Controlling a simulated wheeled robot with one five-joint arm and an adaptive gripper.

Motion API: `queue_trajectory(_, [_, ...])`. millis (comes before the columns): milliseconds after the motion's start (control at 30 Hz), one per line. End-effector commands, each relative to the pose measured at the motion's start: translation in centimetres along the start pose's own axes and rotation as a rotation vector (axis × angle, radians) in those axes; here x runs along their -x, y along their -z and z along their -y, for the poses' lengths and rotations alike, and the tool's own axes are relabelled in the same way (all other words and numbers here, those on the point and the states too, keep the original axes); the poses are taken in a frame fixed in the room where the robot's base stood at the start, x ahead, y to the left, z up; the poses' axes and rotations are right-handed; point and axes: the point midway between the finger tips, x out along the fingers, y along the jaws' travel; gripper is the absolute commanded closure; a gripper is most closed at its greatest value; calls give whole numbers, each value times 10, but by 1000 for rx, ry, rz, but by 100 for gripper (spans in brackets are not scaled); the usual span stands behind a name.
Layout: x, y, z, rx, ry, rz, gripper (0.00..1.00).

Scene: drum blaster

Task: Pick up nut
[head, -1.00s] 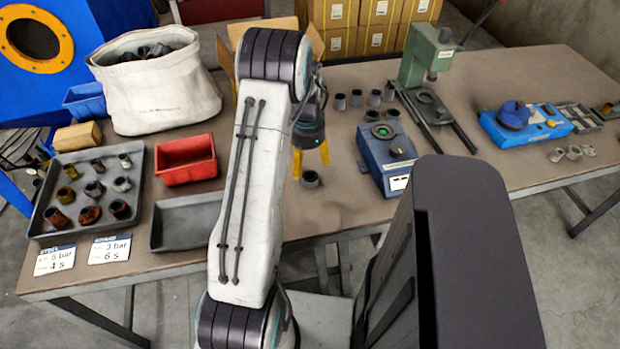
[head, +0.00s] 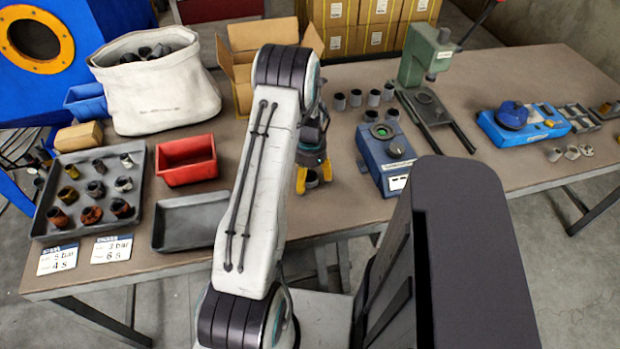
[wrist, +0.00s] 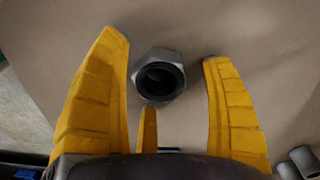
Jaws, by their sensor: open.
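The nut is a grey hexagonal piece with a dark hole. In the wrist view the nut (wrist: 160,75) lies on the table between the tips of my yellow fingers, nearer the left one, with gaps on both sides. My gripper (wrist: 168,50) is open and empty. In the head view my gripper (head: 314,186) is low over the table, left of the blue device, and the nut (head: 311,179) shows partly between the fingers. The gripper hides part of it.
A blue device (head: 388,160) stands just right of my gripper, with several grey nuts (head: 373,97) behind it. A tray of rusty nuts (head: 134,213), an empty grey tray (head: 190,221) and a red bin (head: 186,160) are at left. The table front edge is close.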

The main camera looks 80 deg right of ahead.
Motion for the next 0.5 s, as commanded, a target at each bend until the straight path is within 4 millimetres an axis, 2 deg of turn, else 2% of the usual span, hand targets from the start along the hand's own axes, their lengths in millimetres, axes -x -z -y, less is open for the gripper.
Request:
queue_trajectory(67, [0, 0, 0, 0, 0, 0, 32])
queue_trajectory(500, [0, 0, 0, 0, 0, 0, 71])
